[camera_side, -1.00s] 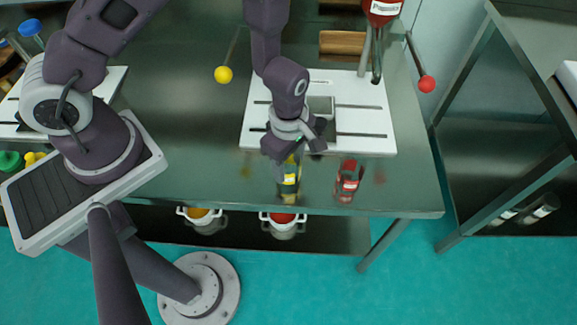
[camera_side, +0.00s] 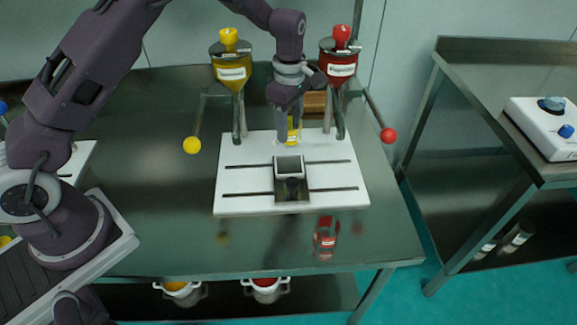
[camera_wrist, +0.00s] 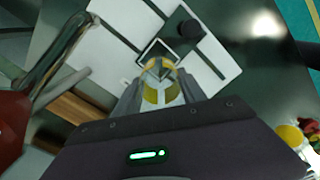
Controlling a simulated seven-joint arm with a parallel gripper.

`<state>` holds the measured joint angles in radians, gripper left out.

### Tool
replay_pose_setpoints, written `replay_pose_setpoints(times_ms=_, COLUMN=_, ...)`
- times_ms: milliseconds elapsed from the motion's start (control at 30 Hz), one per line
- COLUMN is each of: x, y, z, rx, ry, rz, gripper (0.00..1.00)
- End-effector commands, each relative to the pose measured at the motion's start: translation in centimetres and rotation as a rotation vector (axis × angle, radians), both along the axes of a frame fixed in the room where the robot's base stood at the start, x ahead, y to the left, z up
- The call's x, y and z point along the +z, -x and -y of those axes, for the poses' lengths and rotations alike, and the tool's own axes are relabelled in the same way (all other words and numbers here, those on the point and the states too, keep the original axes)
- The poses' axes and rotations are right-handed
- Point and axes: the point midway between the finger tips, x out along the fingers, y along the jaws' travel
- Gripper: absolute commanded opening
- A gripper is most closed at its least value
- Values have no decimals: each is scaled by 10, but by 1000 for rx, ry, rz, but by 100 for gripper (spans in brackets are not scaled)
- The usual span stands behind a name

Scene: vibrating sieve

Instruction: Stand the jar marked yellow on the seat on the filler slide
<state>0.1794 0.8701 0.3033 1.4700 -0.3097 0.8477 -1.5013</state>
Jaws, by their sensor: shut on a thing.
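My gripper (camera_side: 291,112) is shut on the jar marked yellow (camera_side: 294,131) and holds it upright behind the seat, between the two hoppers. The wrist view shows the clear jar with yellow bands (camera_wrist: 152,94) between my fingers (camera_wrist: 158,84). I cannot tell the exact height of the jar above the white base.
The white slotted base (camera_side: 235,180) carries the slide. A yellow hopper (camera_side: 231,72) and a red hopper (camera_side: 341,68) stand behind it, with a yellow-ball lever (camera_side: 192,145) and a red-ball lever (camera_side: 388,135). A red-marked jar (camera_side: 326,234) stands near the table's front edge.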

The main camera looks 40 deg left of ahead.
Motion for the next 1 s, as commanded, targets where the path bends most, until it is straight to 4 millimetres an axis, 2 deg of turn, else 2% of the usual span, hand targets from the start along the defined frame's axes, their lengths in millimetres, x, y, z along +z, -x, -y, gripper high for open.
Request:
replay_pose_setpoints(times_ms=200, x=-47, y=-2, z=-4, rx=0, ry=2, rz=-6, gripper=8)
replay_pose_setpoints(times_ms=367, x=-68, y=-2, z=-4, rx=0, ry=2, rz=-4, gripper=8)
replay_pose_setpoints(times_ms=500, x=-93, y=-2, z=-4, rx=0, ry=1, rz=-4, gripper=8)
replay_pose_setpoints(times_ms=567, x=-99, y=-2, z=-4, rx=0, ry=1, rz=-3, gripper=8)
replay_pose_setpoints(times_ms=833, x=-100, y=-2, z=-3, rx=-1, ry=1, rz=-2, gripper=8)
replay_pose_setpoints(times_ms=867, x=-100, y=-2, z=-3, rx=-1, ry=1, rz=-1, gripper=50)
replay_pose_setpoints(times_ms=967, x=-100, y=-3, z=-3, rx=-1, ry=1, rz=-1, gripper=70)
replay_pose_setpoints(times_ms=1000, x=-100, y=-3, z=-3, rx=-1, ry=1, rz=-1, gripper=70)
